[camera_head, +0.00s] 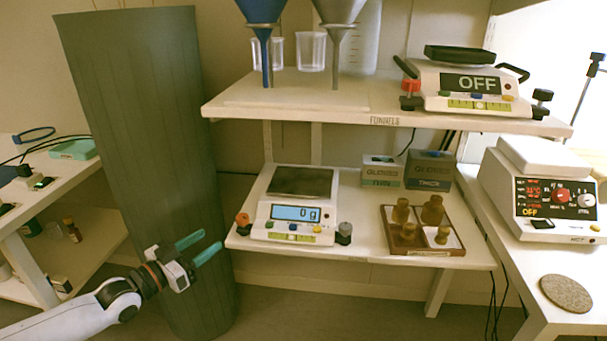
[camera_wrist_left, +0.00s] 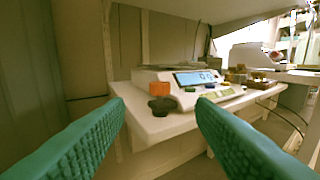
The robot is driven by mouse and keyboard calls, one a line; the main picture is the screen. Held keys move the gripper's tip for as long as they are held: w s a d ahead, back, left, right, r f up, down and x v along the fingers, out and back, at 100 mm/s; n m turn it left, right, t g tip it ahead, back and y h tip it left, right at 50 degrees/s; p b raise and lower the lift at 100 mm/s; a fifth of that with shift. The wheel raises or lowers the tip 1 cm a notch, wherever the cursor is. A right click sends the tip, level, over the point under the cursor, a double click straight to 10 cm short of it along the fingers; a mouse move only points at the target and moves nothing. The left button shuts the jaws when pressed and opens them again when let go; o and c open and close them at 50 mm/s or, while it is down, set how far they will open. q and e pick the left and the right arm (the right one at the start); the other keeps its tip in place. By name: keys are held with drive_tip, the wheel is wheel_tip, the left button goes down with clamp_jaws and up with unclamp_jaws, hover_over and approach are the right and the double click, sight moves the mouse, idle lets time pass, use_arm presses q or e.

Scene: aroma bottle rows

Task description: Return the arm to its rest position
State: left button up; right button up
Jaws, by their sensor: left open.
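My left gripper (camera_head: 199,248) has teal fingers and is open and empty. In the head view it is at the lower left, in front of a tall dark green column and left of the lower shelf. In the left wrist view its two fingers (camera_wrist_left: 160,125) stand wide apart with nothing between them. Beyond them are the lower shelf and the scale, clear of the fingers. My left arm (camera_head: 95,305) comes in from the lower left. My right gripper is not in view.
The dark green column (camera_head: 140,120) stands just behind the gripper. The lower shelf (camera_head: 370,247) holds a scale (camera_head: 297,205) reading 0 g, glove boxes (camera_head: 430,168) and a wooden tray (camera_head: 388,226) with several brown bottles. The upper shelf (camera_head: 300,105) carries funnels. A device (camera_head: 545,190) stands at right.

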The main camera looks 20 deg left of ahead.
use_arm(q)
drive_tip(key=shift+f, duration=0.1)
